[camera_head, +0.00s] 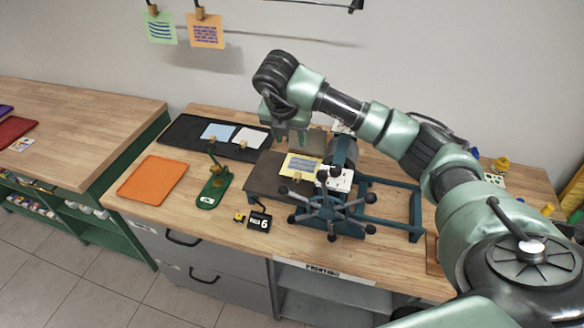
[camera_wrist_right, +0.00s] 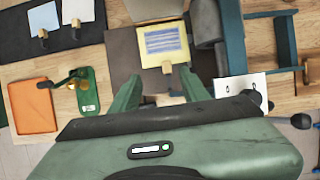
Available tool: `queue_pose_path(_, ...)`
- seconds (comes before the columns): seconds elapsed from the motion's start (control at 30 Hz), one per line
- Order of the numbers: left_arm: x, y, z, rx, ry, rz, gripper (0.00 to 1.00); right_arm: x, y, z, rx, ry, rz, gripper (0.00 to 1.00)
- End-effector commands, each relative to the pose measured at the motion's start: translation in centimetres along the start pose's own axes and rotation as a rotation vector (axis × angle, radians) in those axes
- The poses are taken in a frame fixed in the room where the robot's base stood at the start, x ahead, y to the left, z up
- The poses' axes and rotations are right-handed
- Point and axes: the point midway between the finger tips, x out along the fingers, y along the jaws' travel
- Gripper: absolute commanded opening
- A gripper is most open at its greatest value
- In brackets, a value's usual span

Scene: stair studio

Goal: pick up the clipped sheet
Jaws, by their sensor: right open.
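A yellow sheet with blue printed lines (camera_head: 302,167) lies on the dark brown board beside the press. A small wooden clip sits on its near edge; in the right wrist view the sheet (camera_wrist_right: 164,42) and its clip (camera_wrist_right: 166,67) are plain. My right gripper (camera_head: 291,143) is above and slightly behind the sheet in the head view, pointing down. In the right wrist view its two fingers (camera_wrist_right: 160,88) are apart with nothing between them, and the clip shows just beyond their tips. My left gripper is not in view.
The press (camera_head: 338,205) with its spoked wheel stands right of the sheet. A black tray (camera_head: 178,132) holds blue and white clipped sheets. A green stand (camera_head: 214,187), an orange tray (camera_head: 152,180) and a black number block (camera_head: 259,221) are left. Two clipped sheets hang above.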

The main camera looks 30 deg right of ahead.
Motion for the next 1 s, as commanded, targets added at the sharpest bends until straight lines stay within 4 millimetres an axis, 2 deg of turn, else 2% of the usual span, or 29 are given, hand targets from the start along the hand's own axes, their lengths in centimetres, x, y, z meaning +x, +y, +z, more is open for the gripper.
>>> queue_pose_path(0.03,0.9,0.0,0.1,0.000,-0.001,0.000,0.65,0.8,0.0,-0.4,0.000,0.000,0.000,0.45)
queue_pose_path(0.23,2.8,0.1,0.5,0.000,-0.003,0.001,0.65,2.6,0.0,-1.1,0.000,0.000,0.000,0.45)
queue_pose_path(0.47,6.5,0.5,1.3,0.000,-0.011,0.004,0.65,6.1,0.0,-2.5,0.000,0.000,0.000,0.45)
queue_pose_path(0.67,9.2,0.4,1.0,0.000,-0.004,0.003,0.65,8.5,0.0,-3.5,0.000,0.000,0.000,0.45)
queue_pose_path(0.77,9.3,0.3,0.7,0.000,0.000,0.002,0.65,8.9,0.0,-3.6,0.000,0.000,0.000,0.45)
queue_pose_path(1.0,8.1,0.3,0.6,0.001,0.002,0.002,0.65,11.0,-0.1,-3.5,-0.001,0.002,-0.004,0.45)
